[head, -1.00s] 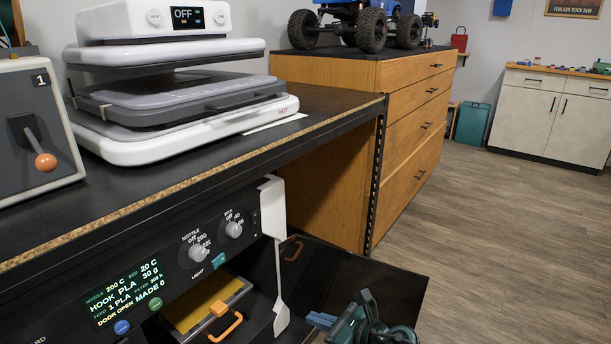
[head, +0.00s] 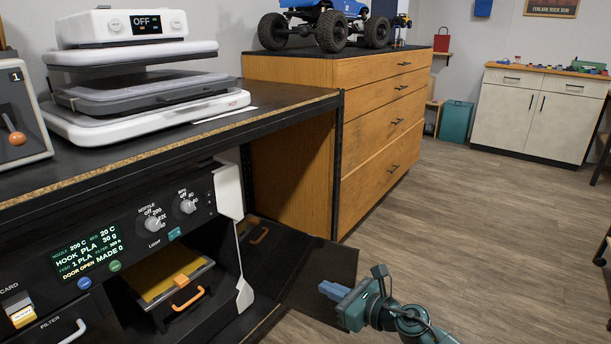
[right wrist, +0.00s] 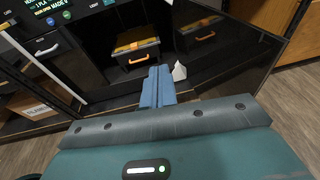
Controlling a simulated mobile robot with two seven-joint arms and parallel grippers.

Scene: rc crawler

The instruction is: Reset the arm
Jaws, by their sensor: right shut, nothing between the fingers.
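My right gripper (head: 330,290) shows at the lower middle of the head view, in front of the opened dark door (head: 320,278) of the machine under the bench. Its blue fingers are closed together and hold nothing; they also show in the right wrist view (right wrist: 157,86), pointing toward the machine's opening. The rest of my right arm (head: 400,318) reaches in from the bottom edge. My left gripper is in neither current view.
The machine's screen (head: 90,252) reads door open. Inside is a yellow plate (head: 165,284) with an orange handle (head: 188,299). A heat press (head: 140,112) stands on the bench. A wooden drawer cabinet (head: 375,125) carries a blue crawler (head: 325,22). Open floor (head: 460,220) lies to the right.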

